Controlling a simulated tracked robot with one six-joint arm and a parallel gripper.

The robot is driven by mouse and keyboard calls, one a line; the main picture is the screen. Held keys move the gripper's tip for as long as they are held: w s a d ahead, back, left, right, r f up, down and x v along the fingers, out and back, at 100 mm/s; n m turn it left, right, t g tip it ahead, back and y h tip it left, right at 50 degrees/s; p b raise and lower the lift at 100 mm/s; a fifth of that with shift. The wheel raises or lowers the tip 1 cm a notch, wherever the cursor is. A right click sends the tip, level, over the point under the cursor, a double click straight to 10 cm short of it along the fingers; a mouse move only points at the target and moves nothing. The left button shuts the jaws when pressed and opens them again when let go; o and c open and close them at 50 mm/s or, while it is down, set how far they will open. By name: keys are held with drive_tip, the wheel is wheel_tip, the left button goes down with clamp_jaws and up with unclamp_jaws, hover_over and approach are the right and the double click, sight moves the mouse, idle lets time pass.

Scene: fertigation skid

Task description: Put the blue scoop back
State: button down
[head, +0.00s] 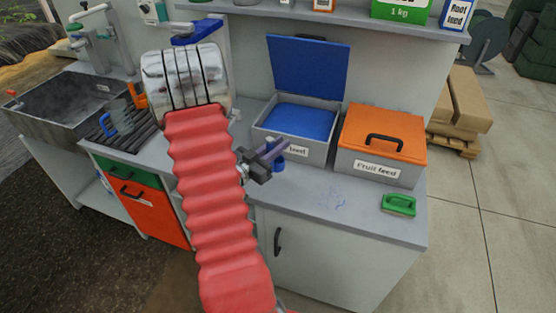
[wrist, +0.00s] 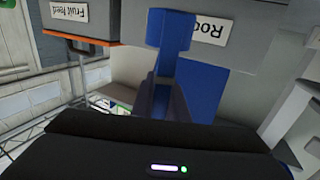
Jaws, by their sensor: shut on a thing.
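My gripper (head: 272,155) is shut on the blue scoop (wrist: 172,38), in front of the root feed box. In the wrist view the scoop stands out from between my dark fingers. In the head view only a small blue part of the scoop (head: 277,165) shows; the fingers hide much of it. The grey root feed box (head: 312,152) has its blue lid (head: 308,65) standing open, with blue feed (head: 302,120) inside. Its label is partly covered by my gripper and the scoop.
The fruit feed box (head: 376,172), with its orange lid (head: 384,135) shut, stands to the right. A green brush (head: 399,205) lies at the counter's right front. Blue specks (head: 335,198) lie on the counter. A dark rack (head: 140,132) and sink (head: 60,105) are at left; a shelf (head: 345,16) hangs above.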

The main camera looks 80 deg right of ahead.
sight(278, 158)
drive_tip(key=shift+f, duration=0.65)
drive_tip(key=shift+f, duration=2.05)
drive_tip(key=shift+f, duration=0.15)
drive_tip(key=c, duration=1.7)
unclamp_jaws()
drive_tip(key=shift+c, duration=0.2)
drive_tip(key=shift+w+a, duration=0.1)
drive_tip(key=shift+v, duration=5.9)
